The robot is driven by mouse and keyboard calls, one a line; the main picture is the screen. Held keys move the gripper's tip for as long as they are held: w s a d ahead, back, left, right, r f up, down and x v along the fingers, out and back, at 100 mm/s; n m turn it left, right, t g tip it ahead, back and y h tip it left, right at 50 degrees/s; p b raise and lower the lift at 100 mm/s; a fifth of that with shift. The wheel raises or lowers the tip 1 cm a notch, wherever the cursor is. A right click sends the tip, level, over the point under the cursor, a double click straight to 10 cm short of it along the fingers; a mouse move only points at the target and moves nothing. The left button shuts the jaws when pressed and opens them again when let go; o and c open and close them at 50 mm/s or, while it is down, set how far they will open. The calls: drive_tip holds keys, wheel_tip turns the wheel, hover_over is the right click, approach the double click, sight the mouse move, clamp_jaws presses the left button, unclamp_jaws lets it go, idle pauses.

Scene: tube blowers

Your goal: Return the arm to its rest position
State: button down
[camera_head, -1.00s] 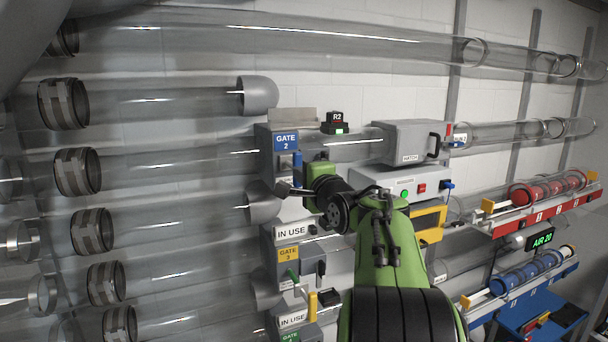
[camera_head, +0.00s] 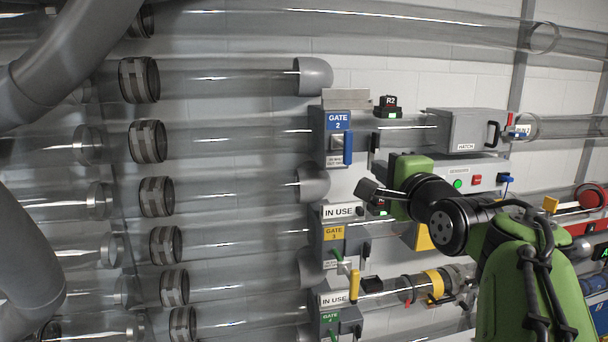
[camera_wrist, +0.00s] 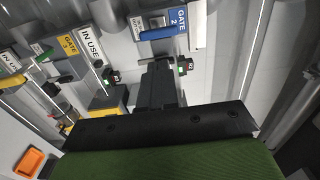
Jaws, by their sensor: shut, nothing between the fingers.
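My arm (camera_head: 525,285), green with black joints, reaches up from the lower right of the head view. My gripper (camera_head: 366,190) is at its left end, pointing left. It is shut and empty. In the picture it lies just right of the gate column, below the blue GATE 2 box (camera_head: 338,122) and above the yellow GATE 3 box (camera_head: 334,233). In the wrist view the shut dark fingers (camera_wrist: 159,68) show in the middle, with the GATE 2 sign (camera_wrist: 178,18) beyond. I cannot tell the exact gap to the wall fittings.
Clear tubes with grey collars (camera_head: 148,142) fill the left. A yellow-ringed tube (camera_head: 434,283) runs below my gripper. An orange tray (camera_wrist: 35,162) shows in the wrist view.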

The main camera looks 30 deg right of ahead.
drive_tip(key=s+a+f+n+g+y, duration=0.2)
drive_tip(key=a+f+n+g, duration=0.1)
drive_tip(key=a+f+n, duration=0.45)
drive_tip(key=s+a+f+n+g+y, duration=0.35)
drive_tip(key=a+f, duration=0.45)
drive_tip(key=a, duration=0.3)
drive_tip(key=s+a+f+n+g+b, duration=0.1)
drive_tip(key=s+a+f+n+g, duration=0.4)
drive_tip(key=s+f+n, duration=0.5)
drive_tip(key=s+a+f, duration=0.1)
drive_tip(key=s+f, duration=0.2)
drive_tip(key=shift+s+f, duration=0.25)
drive_tip(key=shift+h, duration=0.25)
